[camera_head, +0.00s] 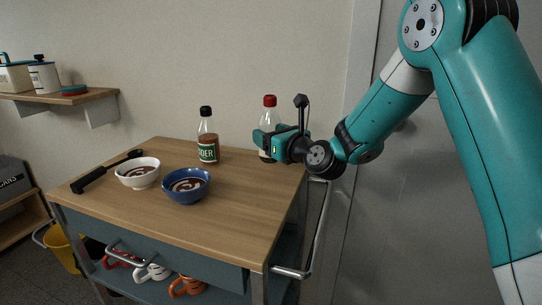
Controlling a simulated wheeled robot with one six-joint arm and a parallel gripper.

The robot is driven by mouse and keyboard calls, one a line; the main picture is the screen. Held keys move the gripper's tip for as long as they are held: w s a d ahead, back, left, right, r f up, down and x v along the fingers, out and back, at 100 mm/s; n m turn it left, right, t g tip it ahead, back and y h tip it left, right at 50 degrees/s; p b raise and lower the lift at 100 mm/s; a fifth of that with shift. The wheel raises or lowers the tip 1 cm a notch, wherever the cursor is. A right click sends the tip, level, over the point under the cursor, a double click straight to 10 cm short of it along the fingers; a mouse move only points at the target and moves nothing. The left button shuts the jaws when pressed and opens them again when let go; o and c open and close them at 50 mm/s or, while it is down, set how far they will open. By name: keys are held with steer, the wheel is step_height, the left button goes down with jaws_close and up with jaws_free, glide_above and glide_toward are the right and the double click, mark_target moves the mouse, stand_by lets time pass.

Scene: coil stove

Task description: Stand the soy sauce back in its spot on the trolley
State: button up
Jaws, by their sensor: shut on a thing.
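A clear bottle with a red cap (269,103), which I take to be the soy sauce, is upright at the back right of the trolley (230,225). My gripper (268,145) comes from the right and is shut on this bottle around its middle. The gripper hides much of its body and any label. The bottle's base is at or just over the wooden top; I cannot tell whether it touches.
A black-capped bottle with a green label (208,140) stands left of my gripper. A blue bowl (187,197), a white bowl (126,179) and a black long-handled tool (95,177) are on the top. Its right front is clear. Mugs (155,272) sit below.

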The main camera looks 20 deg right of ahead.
steer(key=shift+f+b, duration=0.9)
steer(key=shift+f, duration=1.1)
steer(key=shift+f, duration=0.2)
steer(key=o, duration=1.2)
steer(key=shift+r, duration=0.2)
steer(key=b+v, duration=0.5)
steer(key=v, duration=0.7)
